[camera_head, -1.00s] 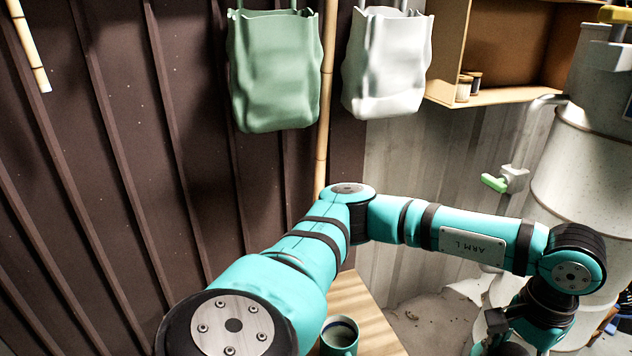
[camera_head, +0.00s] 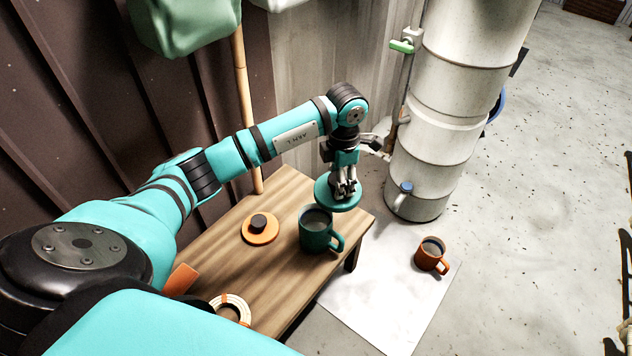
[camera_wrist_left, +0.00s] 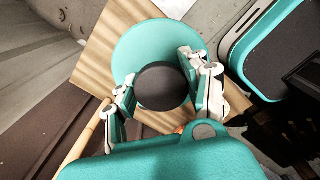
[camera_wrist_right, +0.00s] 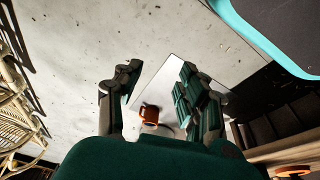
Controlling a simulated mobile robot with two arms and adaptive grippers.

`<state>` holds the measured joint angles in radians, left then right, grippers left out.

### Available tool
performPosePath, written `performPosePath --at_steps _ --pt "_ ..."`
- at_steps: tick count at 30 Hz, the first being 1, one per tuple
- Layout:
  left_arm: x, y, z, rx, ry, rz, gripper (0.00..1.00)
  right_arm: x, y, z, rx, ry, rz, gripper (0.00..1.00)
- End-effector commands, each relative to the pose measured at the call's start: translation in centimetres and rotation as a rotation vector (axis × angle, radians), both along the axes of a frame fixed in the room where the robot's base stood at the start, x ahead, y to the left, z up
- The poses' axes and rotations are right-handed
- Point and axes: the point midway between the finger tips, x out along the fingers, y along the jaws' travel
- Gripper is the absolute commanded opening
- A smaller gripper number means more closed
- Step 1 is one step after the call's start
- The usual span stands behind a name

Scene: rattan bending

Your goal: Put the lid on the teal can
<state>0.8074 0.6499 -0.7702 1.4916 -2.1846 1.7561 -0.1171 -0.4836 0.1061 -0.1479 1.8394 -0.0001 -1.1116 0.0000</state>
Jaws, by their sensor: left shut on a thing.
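The teal can (camera_head: 314,240), a mug shape with a handle and an open top, stands upright on the wooden table. My left gripper (camera_head: 345,190) is shut on the black knob of the teal lid (camera_head: 325,194). In the left wrist view the knob (camera_wrist_left: 161,86) sits between the fingers, with the round lid (camera_wrist_left: 140,42) beyond it. The lid is held behind and slightly right of the can's rim in the head view; its exact height above the can is hard to tell. My right gripper (camera_wrist_right: 152,92) is open and empty in the right wrist view, and outside the head view.
An orange lid with a black knob (camera_head: 262,236) lies on the table (camera_head: 285,190) left of the can. A pale ring (camera_head: 243,306) lies nearer me. An orange mug (camera_head: 428,257) stands on a white sheet (camera_head: 385,300) on the floor. A tall grey cylinder (camera_head: 435,130) stands behind.

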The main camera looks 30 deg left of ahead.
Motion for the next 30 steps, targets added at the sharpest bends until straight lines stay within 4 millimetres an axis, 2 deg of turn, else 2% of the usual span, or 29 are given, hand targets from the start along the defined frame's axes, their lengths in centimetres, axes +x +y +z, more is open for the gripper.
performPosePath --at_steps 1,4,6,10,17,30 --pt "-0.3 1.1 -0.9 0.0 0.009 0.165 0.09 -0.3 0.0 -0.6 -0.001 0.009 0.001 0.4" --pt "-0.7 2.9 -2.7 0.003 0.006 0.463 0.09 -0.8 -0.1 -2.1 -0.002 0.017 0.002 0.4" --pt "-1.0 3.9 -3.7 0.003 0.004 0.625 0.09 -1.1 -0.1 -2.9 -0.002 0.021 0.003 0.4" --pt "-1.4 5.1 -4.9 0.002 0.0 0.816 0.09 -1.6 -0.2 -3.9 -0.003 0.025 0.004 0.4" --pt "-1.6 5.5 -5.7 0.001 -0.002 0.889 0.09 -1.3 -0.1 -3.7 -0.002 0.02 0.004 0.4" --pt "-1.6 5.5 -7.1 0.001 -0.003 0.884 0.09 0.0 0.0 0.2 0.0 -0.002 0.0 0.4"
